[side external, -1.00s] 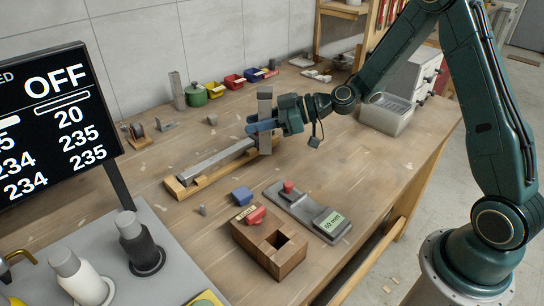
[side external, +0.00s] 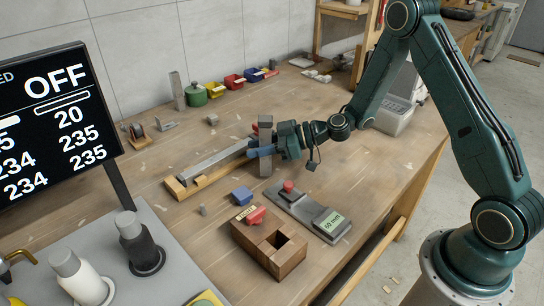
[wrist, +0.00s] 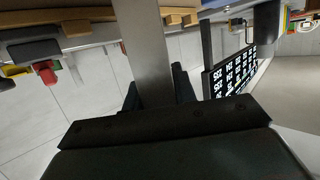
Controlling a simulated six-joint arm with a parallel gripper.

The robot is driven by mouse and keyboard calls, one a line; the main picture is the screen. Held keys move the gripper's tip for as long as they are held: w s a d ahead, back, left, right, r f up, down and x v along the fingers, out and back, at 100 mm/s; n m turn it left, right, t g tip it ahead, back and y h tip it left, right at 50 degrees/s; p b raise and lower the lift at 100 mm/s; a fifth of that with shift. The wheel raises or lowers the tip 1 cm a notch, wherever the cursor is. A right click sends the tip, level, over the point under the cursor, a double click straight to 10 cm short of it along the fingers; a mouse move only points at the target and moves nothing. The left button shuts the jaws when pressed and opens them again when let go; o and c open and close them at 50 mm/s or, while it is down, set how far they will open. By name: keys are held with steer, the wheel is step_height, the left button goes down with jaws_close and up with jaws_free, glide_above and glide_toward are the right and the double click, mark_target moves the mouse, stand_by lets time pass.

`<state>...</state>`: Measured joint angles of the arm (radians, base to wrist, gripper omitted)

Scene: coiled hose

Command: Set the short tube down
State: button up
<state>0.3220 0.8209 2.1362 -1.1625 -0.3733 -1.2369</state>
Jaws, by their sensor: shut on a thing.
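The short tube (side external: 265,168) is a grey metal piece held upright, just right of the wooden cradle (side external: 178,189) on the bench. My gripper (side external: 263,151) is shut on its middle from the right. Its lower end is at or very near the bench top; I cannot tell whether it touches. In the wrist view the tube (wrist: 145,45) shows as a grey bar running between the fingers of my gripper (wrist: 156,90). A longer grey bar (side external: 215,158) lies in the cradle, its right end partly hidden by the gripper and tube.
A grey fixture with a red knob and a 60 mm label (side external: 332,222) lies in front. Left of it are a wooden block with a square hole (side external: 271,262) and a blue block (side external: 242,195). Coloured bins (side external: 233,81) line the wall. Bare bench lies right of the gripper.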

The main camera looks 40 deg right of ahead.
steer(key=shift+f, duration=0.75)
steer(key=shift+f, duration=0.1)
steer(key=o, duration=1)
steer(key=shift+o, duration=0.2)
steer(key=v, duration=1.2)
steer(key=shift+a+r, duration=0.1)
steer(key=shift+r, duration=0.15)
